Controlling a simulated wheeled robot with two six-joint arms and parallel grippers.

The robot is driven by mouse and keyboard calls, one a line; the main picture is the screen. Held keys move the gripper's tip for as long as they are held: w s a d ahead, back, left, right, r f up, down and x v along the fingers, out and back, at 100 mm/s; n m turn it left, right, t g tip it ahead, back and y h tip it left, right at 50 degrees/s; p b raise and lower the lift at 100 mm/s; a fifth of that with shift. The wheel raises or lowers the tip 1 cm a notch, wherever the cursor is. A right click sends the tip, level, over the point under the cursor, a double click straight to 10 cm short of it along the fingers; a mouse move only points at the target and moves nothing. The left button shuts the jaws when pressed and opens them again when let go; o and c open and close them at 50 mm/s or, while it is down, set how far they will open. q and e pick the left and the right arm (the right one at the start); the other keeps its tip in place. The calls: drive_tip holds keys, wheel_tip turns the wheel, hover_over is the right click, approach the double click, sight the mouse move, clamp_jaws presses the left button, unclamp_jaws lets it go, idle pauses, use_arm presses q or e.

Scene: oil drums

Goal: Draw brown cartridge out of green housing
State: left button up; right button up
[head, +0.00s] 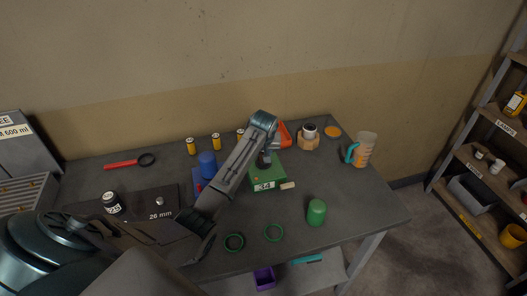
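A green block with a "34" label (262,187) sits mid-table, and I take it as the green housing or its base. A short tan cylinder (288,186) sticks out at its lower right side. A green cylinder (316,212) stands apart to the right, closer to me. My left arm reaches over from the left and bends down at its far end, so my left gripper (264,160) is at the top of the green block. Its fingers are small and dark, and whether they hold anything is unclear. I cannot make out a brown cartridge with certainty. My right gripper is out of view.
A blue cylinder on a blue block (207,162) is left of the arm. An orange block (284,134), a tan hexagonal piece (308,142) and a jug (363,150) stand behind and right. The table's right front is clear.

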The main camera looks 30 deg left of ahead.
use_arm(q)
drive_tip(key=shift+r, duration=0.3)
drive_tip(key=shift+r, duration=0.3)
drive_tip(key=shift+r, duration=0.65)
idle(0.4)
drive_tip(key=shift+r, duration=1.95)
